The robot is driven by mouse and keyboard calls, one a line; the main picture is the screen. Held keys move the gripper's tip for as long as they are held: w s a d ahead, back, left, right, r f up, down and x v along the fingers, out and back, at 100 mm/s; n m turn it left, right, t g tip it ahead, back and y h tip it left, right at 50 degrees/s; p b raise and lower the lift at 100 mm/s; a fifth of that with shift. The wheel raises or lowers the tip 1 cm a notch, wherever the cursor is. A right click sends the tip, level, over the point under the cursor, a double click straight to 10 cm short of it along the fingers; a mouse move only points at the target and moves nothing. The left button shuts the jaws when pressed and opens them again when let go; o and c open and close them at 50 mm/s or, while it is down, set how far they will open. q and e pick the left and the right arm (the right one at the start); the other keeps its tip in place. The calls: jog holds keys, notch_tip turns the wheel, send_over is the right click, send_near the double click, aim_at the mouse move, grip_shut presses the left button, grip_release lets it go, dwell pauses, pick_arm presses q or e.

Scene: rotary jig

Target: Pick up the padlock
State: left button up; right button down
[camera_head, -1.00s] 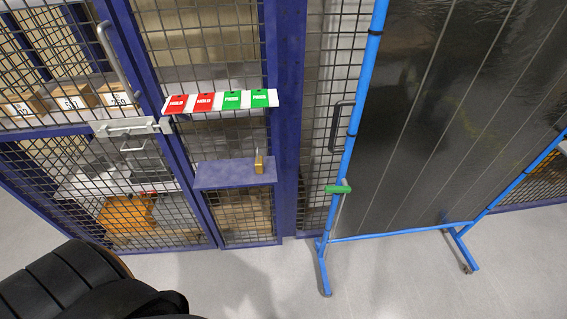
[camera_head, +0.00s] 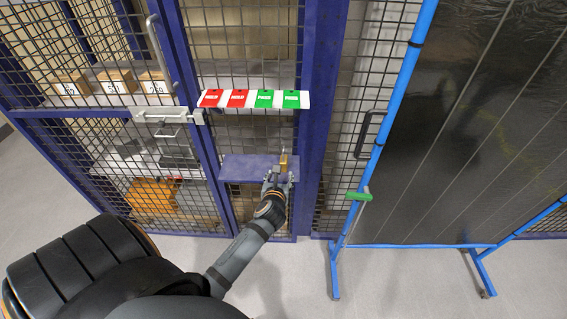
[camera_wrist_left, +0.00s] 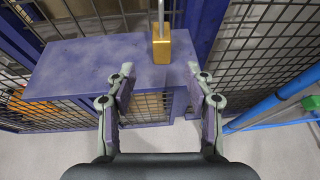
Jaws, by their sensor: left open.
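The brass padlock (camera_head: 283,160) stands upright on a small blue shelf (camera_head: 240,169) fixed to the mesh cage, near the shelf's right end. In the left wrist view the padlock (camera_wrist_left: 161,46) shows its gold body low and its grey shackle up. My left gripper (camera_head: 278,178) is just in front of the shelf. In the left wrist view its two fingers (camera_wrist_left: 160,88) are spread open with nothing between them, and the padlock stands beyond the tips, roughly between them. My right gripper is not in view.
Red and green tags (camera_head: 253,99) hang on a white strip above the shelf. A grey latch (camera_head: 168,116) is on the cage door at left. A blue-framed dark screen (camera_head: 450,130) with a green clamp (camera_head: 358,196) stands at right.

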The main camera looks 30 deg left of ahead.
aim_at(283, 167)
pick_arm(q)
jog(key=x, duration=0.9)
jog(key=shift+w+f, duration=0.15)
jog(key=shift+w, duration=0.1)
jog(key=shift+s, duration=0.15)
jog(key=c, duration=0.3)
grip_shut()
